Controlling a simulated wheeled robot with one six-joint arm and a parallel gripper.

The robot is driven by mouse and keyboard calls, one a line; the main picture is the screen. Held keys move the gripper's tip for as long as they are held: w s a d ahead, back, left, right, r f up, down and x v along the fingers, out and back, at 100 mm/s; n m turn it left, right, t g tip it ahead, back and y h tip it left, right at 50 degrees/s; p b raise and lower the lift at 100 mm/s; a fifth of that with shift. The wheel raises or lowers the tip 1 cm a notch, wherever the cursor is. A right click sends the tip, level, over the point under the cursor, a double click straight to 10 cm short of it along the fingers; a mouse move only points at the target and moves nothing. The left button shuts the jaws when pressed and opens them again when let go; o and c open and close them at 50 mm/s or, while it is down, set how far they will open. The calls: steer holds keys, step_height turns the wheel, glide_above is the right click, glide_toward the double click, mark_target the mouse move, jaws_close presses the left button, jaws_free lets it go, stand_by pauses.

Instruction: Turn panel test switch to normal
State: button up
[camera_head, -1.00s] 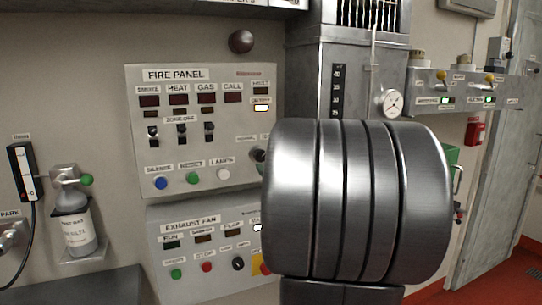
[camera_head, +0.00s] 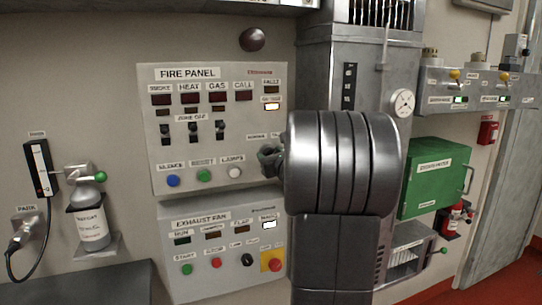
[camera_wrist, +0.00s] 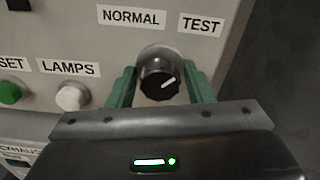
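The panel test switch (camera_wrist: 160,82) is a round black knob on a silver base, in the middle of the wrist view. Its white pointer line slants up and right, toward the TEST label (camera_wrist: 201,25); the NORMAL label (camera_wrist: 131,17) is up and left. My gripper (camera_wrist: 160,86) has one green finger on each side of the knob. The fingers look open, with narrow gaps beside the knob; contact is not clear. In the head view my gripper (camera_head: 270,160) is at the right edge of the fire panel (camera_head: 215,150), and my wrist hides most of the knob.
The LAMPS button (camera_wrist: 73,96) is left of the fingers in the wrist view. The exhaust fan panel (camera_head: 220,230) is below the fire panel. A grey column with a gauge (camera_head: 402,102) and a green box (camera_head: 437,178) stand right of my arm.

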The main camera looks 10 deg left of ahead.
steer(key=c, duration=0.7)
steer(key=shift+f+b, duration=0.1)
steer(key=shift+b, duration=0.2)
steer(key=n+b, duration=0.2)
steer(key=n, duration=0.1)
steer(key=shift+f+b, duration=0.15)
steer(key=shift+b, duration=0.25)
steer(key=n+b, duration=0.3)
steer(key=shift+n, duration=0.3)
steer(key=n+b, duration=0.5)
steer(key=n, duration=0.1)
steer(key=n+b, duration=0.4)
steer(key=n, duration=0.1)
steer(key=shift+r+n, duration=0.2)
steer(key=shift+n, duration=0.1)
